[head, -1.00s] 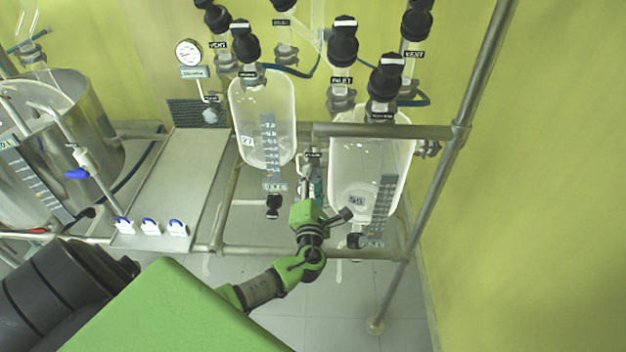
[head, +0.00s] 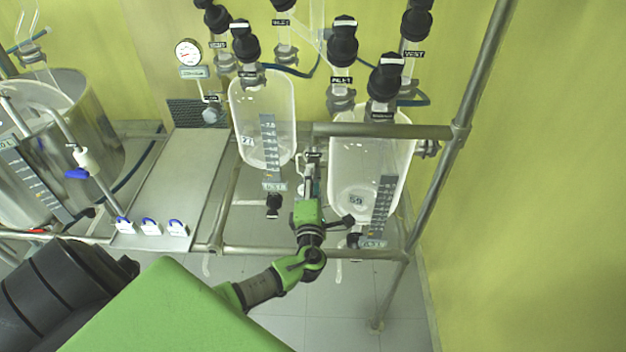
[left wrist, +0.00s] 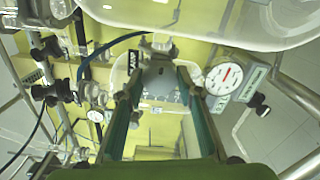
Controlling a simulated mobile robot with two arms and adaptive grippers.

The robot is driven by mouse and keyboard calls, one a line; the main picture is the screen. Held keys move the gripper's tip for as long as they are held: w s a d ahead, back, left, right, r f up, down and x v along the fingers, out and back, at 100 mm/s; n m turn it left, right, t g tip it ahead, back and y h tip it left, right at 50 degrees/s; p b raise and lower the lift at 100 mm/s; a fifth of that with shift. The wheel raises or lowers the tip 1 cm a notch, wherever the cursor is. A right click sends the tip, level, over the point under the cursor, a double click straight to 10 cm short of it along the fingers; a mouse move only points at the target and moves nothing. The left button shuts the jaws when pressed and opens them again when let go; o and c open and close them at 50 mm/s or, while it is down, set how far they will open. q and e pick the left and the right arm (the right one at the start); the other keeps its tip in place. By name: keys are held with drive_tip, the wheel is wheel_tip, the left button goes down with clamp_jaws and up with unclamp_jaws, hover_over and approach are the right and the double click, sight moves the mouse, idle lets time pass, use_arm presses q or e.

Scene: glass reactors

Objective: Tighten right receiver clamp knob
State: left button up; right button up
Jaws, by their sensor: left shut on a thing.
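The right receiver (head: 350,180) is a clear glass vessel with a scale strip, hanging in the steel frame in the head view. My left gripper (head: 311,172) reaches up between it and the left receiver (head: 255,110), its fingers pointing away from me. In the left wrist view the green fingers of my left gripper (left wrist: 158,88) are shut on a grey knob (left wrist: 158,74) at their tips. The knob cannot be made out clearly in the head view, where the gripper and fittings crowd it. My right gripper is not in view.
A steel rail (head: 390,131) and a slanted post (head: 430,190) frame the right receiver. Black-capped valves (head: 342,42) stand above. A dial gauge (left wrist: 224,78) is close to the fingers in the left wrist view. A steel vessel (head: 105,150) stands at left.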

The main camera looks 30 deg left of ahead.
use_arm(q)
drive_tip(key=shift+f, duration=0.15)
drive_tip(key=o, duration=1.1)
drive_tip(key=v, duration=1.2)
